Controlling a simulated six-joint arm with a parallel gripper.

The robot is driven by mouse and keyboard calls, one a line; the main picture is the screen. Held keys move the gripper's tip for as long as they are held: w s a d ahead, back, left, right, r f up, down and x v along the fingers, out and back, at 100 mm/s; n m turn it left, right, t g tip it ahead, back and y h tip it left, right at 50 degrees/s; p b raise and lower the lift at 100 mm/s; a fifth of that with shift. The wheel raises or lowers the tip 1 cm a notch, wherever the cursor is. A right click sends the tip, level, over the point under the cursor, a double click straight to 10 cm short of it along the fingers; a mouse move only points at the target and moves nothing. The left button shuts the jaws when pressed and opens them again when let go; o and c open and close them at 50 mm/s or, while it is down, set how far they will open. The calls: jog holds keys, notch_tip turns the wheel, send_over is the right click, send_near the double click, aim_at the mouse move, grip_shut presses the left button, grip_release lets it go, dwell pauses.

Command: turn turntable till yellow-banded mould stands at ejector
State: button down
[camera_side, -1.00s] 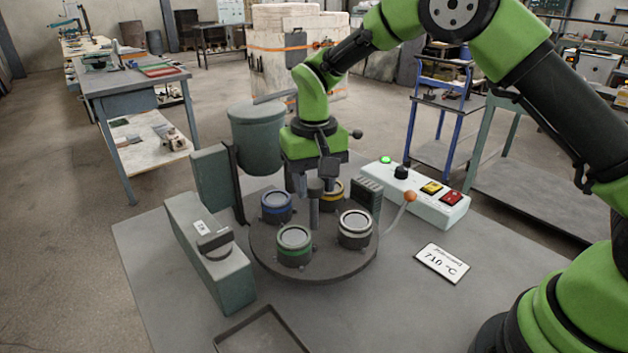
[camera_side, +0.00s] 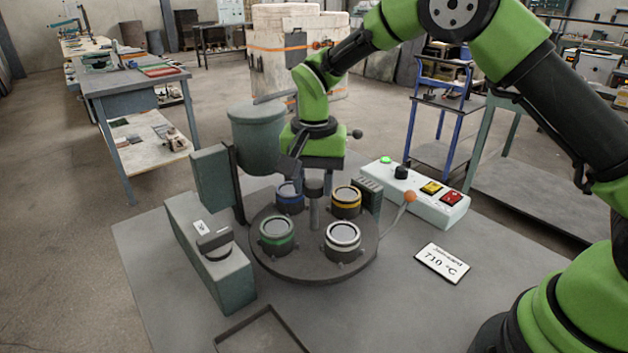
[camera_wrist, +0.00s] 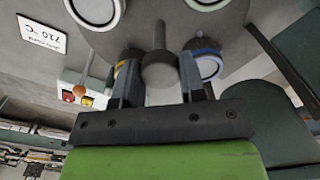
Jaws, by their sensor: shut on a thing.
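The round dark turntable (camera_side: 313,267) carries several ringed moulds. The yellow-banded mould (camera_side: 346,202) stands at the back right, beside a dark ribbed block (camera_side: 369,193). The blue-banded mould (camera_side: 290,197) is at the back left, the green-banded mould (camera_side: 277,236) at the front left, and the white-banded mould (camera_side: 342,240) at the front right. My gripper (camera_wrist: 158,66) is shut on the centre knob (camera_wrist: 160,75) of the turntable, one finger on each side. Its fingers partly hide the yellow-banded and blue-banded moulds in the wrist view. I cannot tell which fixture is the ejector.
A grey-green box with a handle (camera_side: 213,265) stands left of the turntable and a large grey-green pot (camera_side: 257,140) behind it. An orange-tipped lever (camera_side: 410,196) and a button panel (camera_side: 423,195) are at the right. An empty tray (camera_side: 262,333) lies in front.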

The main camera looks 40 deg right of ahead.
jog(key=shift+m, duration=8.7)
jog(key=c, duration=0.7)
grip_release()
jog(key=shift+r, duration=0.15)
